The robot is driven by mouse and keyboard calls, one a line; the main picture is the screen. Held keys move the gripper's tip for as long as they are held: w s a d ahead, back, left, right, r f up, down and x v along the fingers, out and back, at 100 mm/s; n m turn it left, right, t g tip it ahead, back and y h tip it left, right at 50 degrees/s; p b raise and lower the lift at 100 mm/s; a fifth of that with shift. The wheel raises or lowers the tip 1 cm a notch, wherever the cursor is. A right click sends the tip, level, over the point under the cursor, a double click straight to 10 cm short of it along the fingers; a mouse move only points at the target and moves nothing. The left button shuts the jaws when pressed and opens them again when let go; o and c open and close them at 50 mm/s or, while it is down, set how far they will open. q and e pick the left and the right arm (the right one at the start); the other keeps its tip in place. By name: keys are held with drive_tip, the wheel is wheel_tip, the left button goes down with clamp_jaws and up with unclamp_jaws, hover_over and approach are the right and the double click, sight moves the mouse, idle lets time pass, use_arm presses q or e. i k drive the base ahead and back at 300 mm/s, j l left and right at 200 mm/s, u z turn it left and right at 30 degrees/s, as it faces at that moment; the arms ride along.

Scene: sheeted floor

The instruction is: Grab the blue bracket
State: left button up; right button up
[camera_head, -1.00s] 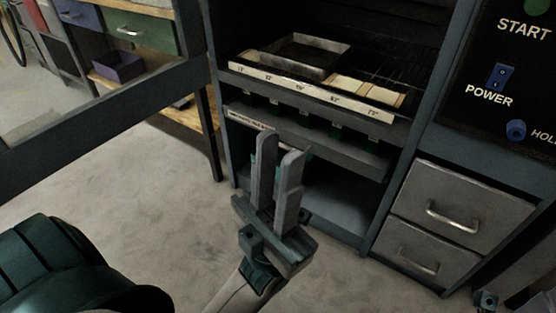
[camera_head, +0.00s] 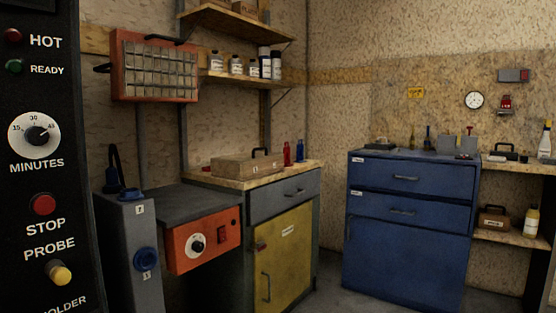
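Neither of my grippers is in the camera_head view now. I cannot pick out a blue bracket in this view. Small items stand on top of the blue drawer cabinet (camera_head: 405,222), among them a small dark blue upright thing (camera_head: 427,138) that is too small to identify. A blue bottle (camera_head: 300,151) stands beside a red bottle (camera_head: 287,153) on the wooden worktop.
A black control panel (camera_head: 40,190) fills the left edge. An orange-fronted unit (camera_head: 203,240), a yellow-doored cabinet (camera_head: 284,262) and wall shelves (camera_head: 240,80) line the left wall. A wooden shelf (camera_head: 507,238) stands at the right. Little floor (camera_head: 335,298) shows.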

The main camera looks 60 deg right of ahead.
sight(300, 147)
drive_tip(key=z, duration=1.95)
